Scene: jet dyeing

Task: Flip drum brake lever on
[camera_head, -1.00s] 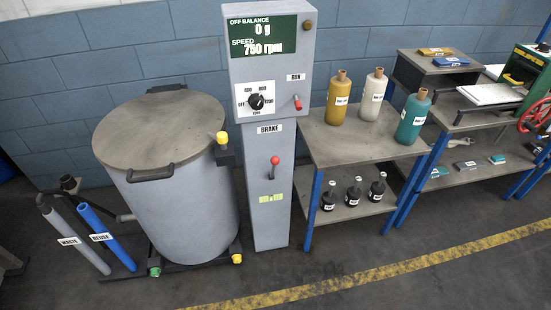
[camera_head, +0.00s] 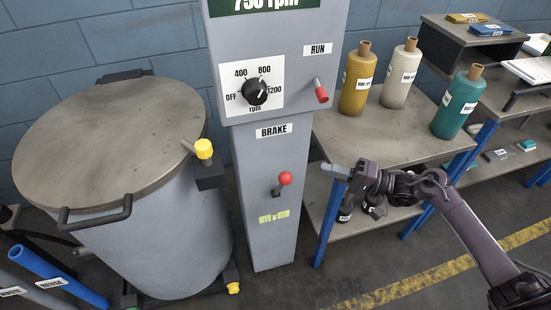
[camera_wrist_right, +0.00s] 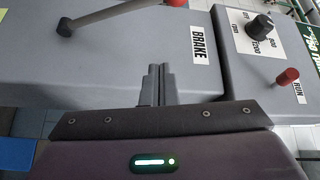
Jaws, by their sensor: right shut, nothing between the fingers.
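The brake lever (camera_head: 285,179) has a red ball knob and stands out from the grey column (camera_head: 262,225) under the BRAKE label (camera_head: 273,130). Its knob appears raised above the pivot. My left gripper is not in view.
The red RUN switch (camera_head: 321,91) and black speed dial (camera_head: 255,92) are above the brake. The lidded drum (camera_head: 150,235) with its yellow-knobbed clamp (camera_head: 204,149) stands left. A bench (camera_head: 400,150) with bottles stands right, behind my right arm.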

